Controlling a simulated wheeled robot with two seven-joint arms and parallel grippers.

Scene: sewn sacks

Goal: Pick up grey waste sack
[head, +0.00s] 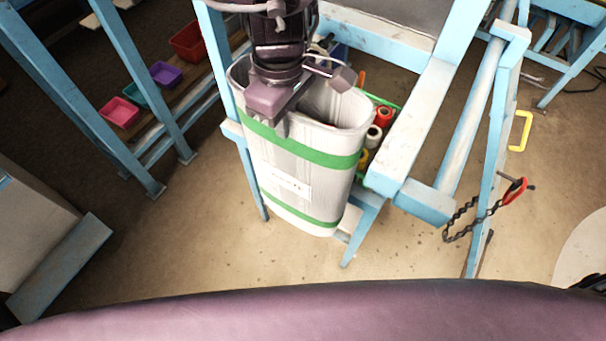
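The grey waste sack (300,154) looks like a tall, pale grey-white, open-topped container with two green bands and a small white label on its front. It stands upright inside a light blue frame. My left gripper (284,124) points down at the sack's near rim, overlapping the upper green band in the picture. A fingertip shows in front of the near wall. The other finger is not clear, so I cannot tell whether the gripper is open or shut, or whether it touches the rim. Much of the sack's opening is hidden behind the gripper. My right gripper is not in view.
Light blue frame bars (418,125) stand close to the sack's right and back. Coloured spools (374,135) sit just right of it. A chain (462,218) with a red clamp hangs at right. Small bins (119,112) line a shelf at left. The floor in front is clear.

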